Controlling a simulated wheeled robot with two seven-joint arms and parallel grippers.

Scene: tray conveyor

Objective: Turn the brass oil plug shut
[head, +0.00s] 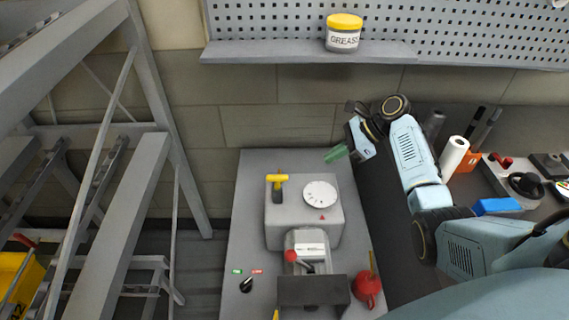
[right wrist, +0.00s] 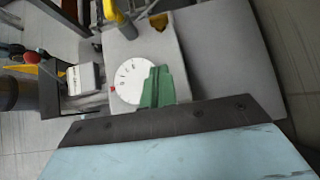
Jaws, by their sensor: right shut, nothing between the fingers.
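The brass oil plug (right wrist: 158,22) shows in the right wrist view as a small brass-brown piece by the edge of the grey gear housing (head: 305,228), close to the yellow T-handle (head: 277,182). I cannot make the plug out in the head view, and its turn angle is too small to tell. My right gripper (head: 336,154) is shut and empty, its green fingers together, above and behind the housing. In the right wrist view its fingers (right wrist: 157,87) overlap the edge of the white dial (right wrist: 128,82) and are apart from the plug. My left gripper is out of view.
A motor (head: 306,242) with a red-knobbed lever joins the housing's front. A red oil can (head: 367,287) stands at right and a black switch (head: 246,285) at left. A grease tub (head: 344,33) sits on the shelf above. The bench's back left is clear.

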